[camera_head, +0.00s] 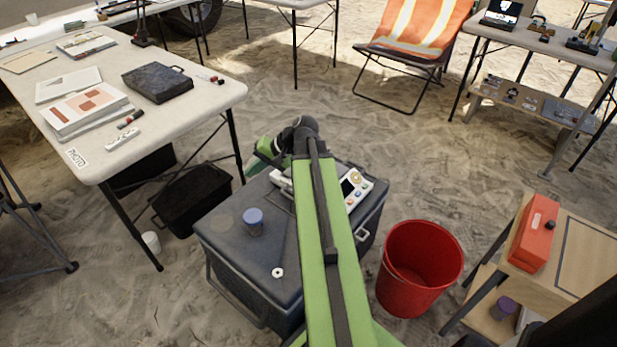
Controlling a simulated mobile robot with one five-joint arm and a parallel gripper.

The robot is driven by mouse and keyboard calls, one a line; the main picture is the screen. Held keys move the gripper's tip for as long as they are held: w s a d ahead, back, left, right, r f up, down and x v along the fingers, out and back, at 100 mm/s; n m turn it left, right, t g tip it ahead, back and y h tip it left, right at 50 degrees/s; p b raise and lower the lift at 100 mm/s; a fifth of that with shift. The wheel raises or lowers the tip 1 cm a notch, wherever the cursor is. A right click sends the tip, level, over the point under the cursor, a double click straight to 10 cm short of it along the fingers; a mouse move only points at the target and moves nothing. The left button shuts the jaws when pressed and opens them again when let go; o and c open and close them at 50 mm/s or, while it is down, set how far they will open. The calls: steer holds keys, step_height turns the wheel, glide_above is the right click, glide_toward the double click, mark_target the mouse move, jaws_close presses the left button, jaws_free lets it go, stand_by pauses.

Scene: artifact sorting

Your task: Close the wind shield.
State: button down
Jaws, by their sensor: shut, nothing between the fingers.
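A white device with a dark screen and coloured buttons (354,189) sits on the grey lidded box (225,232) in the middle of the view. My green arm crosses in front of it and hides its middle. A white edge piece (281,181) shows just left of the arm. I cannot make out the wind shield clearly, nor whether it is open or closed. My arm bends at a dark joint beyond the box, with a green link on the left. The gripper's fingers are hidden behind my arm.
A blue-grey cup (253,222) and a small white ring (278,272) rest on the box lid. A red bucket (419,268) stands to its right. A white table (200,100) is at left, a wooden stand (585,262) at right. Sand is open beyond the box.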

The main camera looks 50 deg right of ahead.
steer(key=s+d+f+m+t+h+b, duration=0.1)
steer(key=s+d+f+m+t+b, duration=0.2)
steer(key=d, duration=0.4)
steer(key=s+d+f+m+t+b, duration=0.1)
steer(key=s+d+f+b, duration=0.15)
steer(key=d+b, duration=0.4)
steer(key=s+d+m+t+h+b, duration=0.35)
steer(key=s+d, duration=0.45)
steer(key=d, duration=0.6)
steer(key=shift+t+y, duration=0.25)
steer(key=shift+t, duration=0.2)
steer(key=b+x, duration=0.1)
steer(key=x, duration=0.5)
steer(key=b+x, duration=0.1)
steer(key=x, duration=0.3)
steer(key=shift+s+a+f+b, duration=0.1)
steer(key=shift+a+f+b, duration=0.05)
steer(key=shift+f+b, duration=0.15)
steer(key=shift+w+a+r, duration=0.15)
steer(key=shift+w, duration=0.95)
steer(key=shift+w+a+r, duration=0.1)
steer(key=shift+w+r, duration=0.05)
steer(key=shift+w, duration=1)
steer(key=shift+p, duration=0.3)
